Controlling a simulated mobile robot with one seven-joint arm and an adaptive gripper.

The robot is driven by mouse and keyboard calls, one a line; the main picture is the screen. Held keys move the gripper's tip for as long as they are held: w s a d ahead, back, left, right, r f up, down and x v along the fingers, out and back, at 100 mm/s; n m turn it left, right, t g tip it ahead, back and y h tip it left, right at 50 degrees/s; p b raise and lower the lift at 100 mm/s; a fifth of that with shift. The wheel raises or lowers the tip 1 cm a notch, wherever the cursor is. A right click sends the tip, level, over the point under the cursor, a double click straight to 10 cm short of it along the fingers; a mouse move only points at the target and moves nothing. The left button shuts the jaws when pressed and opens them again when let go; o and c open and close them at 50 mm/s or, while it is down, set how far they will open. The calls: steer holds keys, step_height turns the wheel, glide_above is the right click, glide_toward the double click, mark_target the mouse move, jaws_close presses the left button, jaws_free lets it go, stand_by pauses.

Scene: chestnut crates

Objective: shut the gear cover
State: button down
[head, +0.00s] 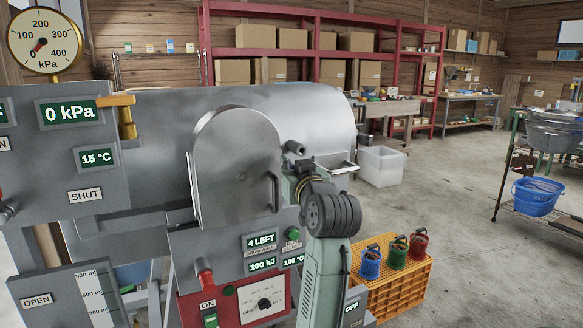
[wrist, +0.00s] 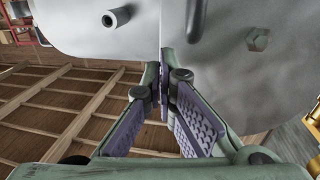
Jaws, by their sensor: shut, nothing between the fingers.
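The gear cover (head: 235,165) looks like a grey, round-topped metal plate standing upright at the front of the large grey drum. A dark curved handle (head: 273,190) is near its right edge. I cannot tell how far it stands from closed. My gripper (wrist: 164,75) is shut and empty, its tips beside the edge where two grey plates meet in the wrist view. The right plate (wrist: 235,85) has a dark handle and a bolt; the left plate (wrist: 85,30) has a short peg. In the head view my gripper is mostly hidden near the cover's right edge; contact is unclear.
A grey panel (head: 55,185) with gauges is at the left. A red control box (head: 225,300) sits below the cover. An orange crate (head: 400,290) with several coloured canisters stands right of my arm.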

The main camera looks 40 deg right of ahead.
steer(key=d+b+v, duration=0.1)
steer(key=b+v, duration=0.2)
steer(key=v, duration=0.7)
steer(key=shift+s, duration=0.45)
steer(key=shift+d, duration=0.2)
